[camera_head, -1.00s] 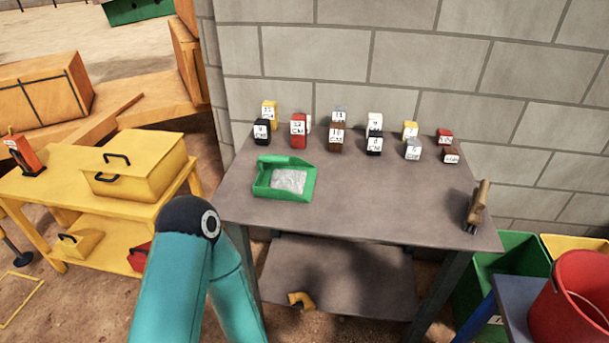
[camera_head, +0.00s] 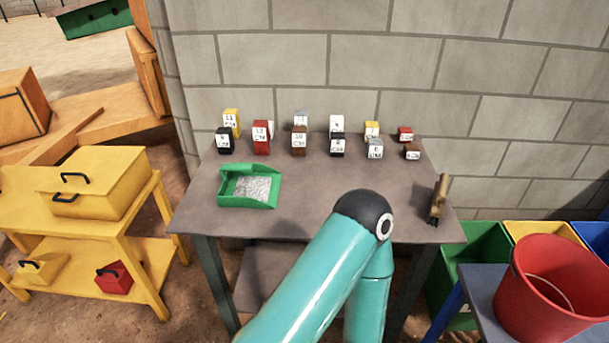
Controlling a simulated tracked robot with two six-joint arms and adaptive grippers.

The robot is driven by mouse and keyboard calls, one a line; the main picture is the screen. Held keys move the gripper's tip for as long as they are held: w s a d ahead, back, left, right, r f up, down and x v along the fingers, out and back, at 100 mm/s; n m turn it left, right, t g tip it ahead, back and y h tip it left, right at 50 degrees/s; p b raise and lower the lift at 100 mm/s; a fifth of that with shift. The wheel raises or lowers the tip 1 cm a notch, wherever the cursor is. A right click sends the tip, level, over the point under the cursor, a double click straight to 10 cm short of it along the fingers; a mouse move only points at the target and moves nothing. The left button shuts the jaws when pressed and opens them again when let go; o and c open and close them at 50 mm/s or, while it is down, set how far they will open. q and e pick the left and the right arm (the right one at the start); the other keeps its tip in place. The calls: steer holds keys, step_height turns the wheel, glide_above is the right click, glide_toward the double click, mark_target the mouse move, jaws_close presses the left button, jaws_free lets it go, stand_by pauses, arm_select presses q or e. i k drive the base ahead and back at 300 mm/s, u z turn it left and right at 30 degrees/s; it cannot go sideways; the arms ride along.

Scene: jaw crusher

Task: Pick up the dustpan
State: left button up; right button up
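The green dustpan (camera_head: 233,196) lies on the left part of the grey table (camera_head: 315,205), near its front left edge. Grey-white grainy material (camera_head: 254,188) lies in it. A teal arm link of mine with a black joint cap rises from the bottom centre, in front of the table and to the right of the dustpan. Neither of my grippers shows, and no gripper is seen touching the dustpan.
Several small labelled blocks (camera_head: 261,141) stand along the table's back. A brush with a wooden handle (camera_head: 440,195) is at the right edge. A yellow bench with a yellow toolbox (camera_head: 105,183) stands left. A red bucket (camera_head: 550,295) and bins stand right. A block wall is behind.

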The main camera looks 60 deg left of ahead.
mark_target(245, 185)
steer(key=z, duration=0.4)
steer(key=k, duration=1.8)
steer(key=u, duration=1.2)
steer(key=i, duration=1.25)
steer(key=z, duration=0.05)
